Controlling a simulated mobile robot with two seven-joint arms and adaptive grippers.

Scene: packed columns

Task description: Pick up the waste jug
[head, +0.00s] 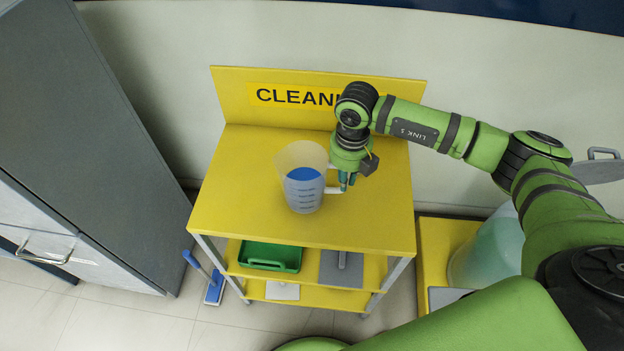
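The waste jug (302,190) is a translucent measuring jug with blue liquid inside. It stands upright on the yellow top of the cleaning cart (245,200). Its handle points right, towards my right gripper (346,183). My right gripper points down, with its teal fingertips at the outer end of the handle. The fingers are small and close together here, and I cannot tell whether they have closed on the handle. My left gripper is out of view.
The cart has a yellow back panel with a CLEANING-type sign (290,96), partly hidden by my arm. Lower shelves hold a green tray (270,257) and a grey item (341,268). A grey cabinet (95,120) stands left. A large translucent bin (488,250) stands right. The cart top left of the jug is clear.

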